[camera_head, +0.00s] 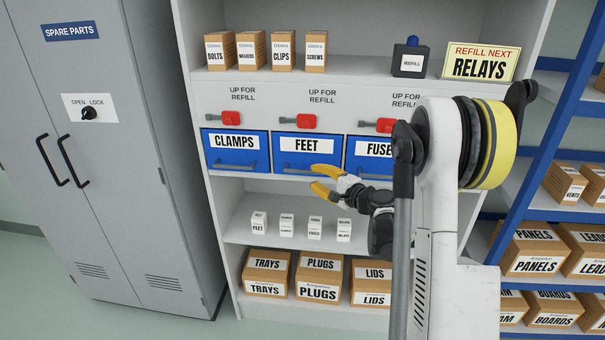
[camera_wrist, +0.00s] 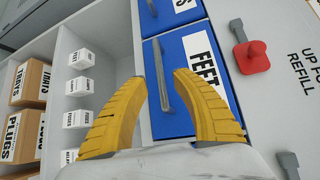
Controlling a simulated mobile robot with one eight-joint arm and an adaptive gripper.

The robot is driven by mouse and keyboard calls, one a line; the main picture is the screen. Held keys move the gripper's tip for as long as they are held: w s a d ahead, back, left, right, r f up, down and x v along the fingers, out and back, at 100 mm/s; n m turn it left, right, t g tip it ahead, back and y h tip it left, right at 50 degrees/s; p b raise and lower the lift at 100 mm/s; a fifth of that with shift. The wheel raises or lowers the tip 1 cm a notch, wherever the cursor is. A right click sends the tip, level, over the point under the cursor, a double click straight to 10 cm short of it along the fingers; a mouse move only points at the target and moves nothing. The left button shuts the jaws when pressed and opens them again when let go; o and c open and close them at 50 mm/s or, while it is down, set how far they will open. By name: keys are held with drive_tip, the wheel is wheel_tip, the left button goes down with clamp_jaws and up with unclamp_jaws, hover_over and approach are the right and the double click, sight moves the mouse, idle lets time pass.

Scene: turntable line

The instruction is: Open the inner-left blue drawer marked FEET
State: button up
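My gripper (camera_head: 315,180) is open, with two yellow fingers apart in front of the drawer's lower part. No finger visibly touches the handle. In the head view my gripper hides part of the handle area.
Red switches (camera_head: 307,121) stick out above the drawers. Small white boxes (camera_head: 287,226) stand on the shelf below, with cartons (camera_head: 319,274) at the bottom. A grey cabinet (camera_head: 120,200) is on the left. Blue racking (camera_head: 545,130) is on the right.

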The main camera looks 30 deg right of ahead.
sight(306, 172)
drive_tip(key=b+x, duration=0.1)
drive_tip(key=x, duration=0.5)
drive_tip(key=shift+s, duration=0.1)
clamp_jaws()
